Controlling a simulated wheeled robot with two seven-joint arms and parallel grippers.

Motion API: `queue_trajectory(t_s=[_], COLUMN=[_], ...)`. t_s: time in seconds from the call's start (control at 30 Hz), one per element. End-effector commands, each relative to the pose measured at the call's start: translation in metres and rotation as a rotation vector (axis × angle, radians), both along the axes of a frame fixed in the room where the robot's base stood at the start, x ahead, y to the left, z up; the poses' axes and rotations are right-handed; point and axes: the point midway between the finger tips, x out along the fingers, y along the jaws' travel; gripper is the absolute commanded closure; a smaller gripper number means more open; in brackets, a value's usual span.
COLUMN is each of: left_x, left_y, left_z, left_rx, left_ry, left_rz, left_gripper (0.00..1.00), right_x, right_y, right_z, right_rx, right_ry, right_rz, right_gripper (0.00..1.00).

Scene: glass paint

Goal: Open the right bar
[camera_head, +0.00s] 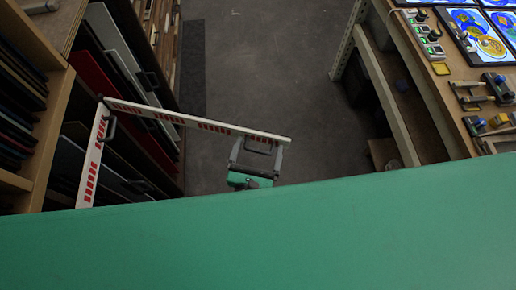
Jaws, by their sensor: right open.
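The right bar (205,124) is a white barrier bar with red marks. It reaches from a corner at the shelves on the left across the aisle, with its free end near the middle of the view. A second white bar (91,165) with red marks runs from the same corner toward the bottom, along the left shelves. My right gripper (260,143), dark grey with a green part behind it, is open at the near side of the right bar, close to its free end. I cannot tell whether it touches the bar. My left gripper is not in view.
Shelves with upright panels (100,70) line the left side. A workbench (455,100) with tools, a switch box and coloured pictures stands on the right. The grey floor (265,60) beyond the bar is clear. A large green surface hides the lower part.

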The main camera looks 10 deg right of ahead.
Motion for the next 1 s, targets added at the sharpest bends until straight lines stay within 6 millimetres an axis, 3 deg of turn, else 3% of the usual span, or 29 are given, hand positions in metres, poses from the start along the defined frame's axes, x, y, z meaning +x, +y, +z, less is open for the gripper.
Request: queue_trajectory(t_s=[0.17,0.4,0.6,1.0], left_x=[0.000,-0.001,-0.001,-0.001], left_y=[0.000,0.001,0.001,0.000], left_z=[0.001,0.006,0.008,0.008], left_rx=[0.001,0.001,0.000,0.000], left_ry=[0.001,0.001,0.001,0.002], left_rz=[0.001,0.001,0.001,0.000], left_gripper=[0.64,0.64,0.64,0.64], right_x=[-0.009,-0.046,-0.067,-0.070], right_y=[0.003,0.018,0.025,0.027], right_z=[0.000,0.000,0.000,0.000], right_rx=[-0.002,-0.002,-0.001,0.000], right_ry=[0.002,0.003,0.001,0.000], right_rz=[0.002,0.002,0.000,0.000], right_gripper=[0.10,0.10,0.10,0.10])
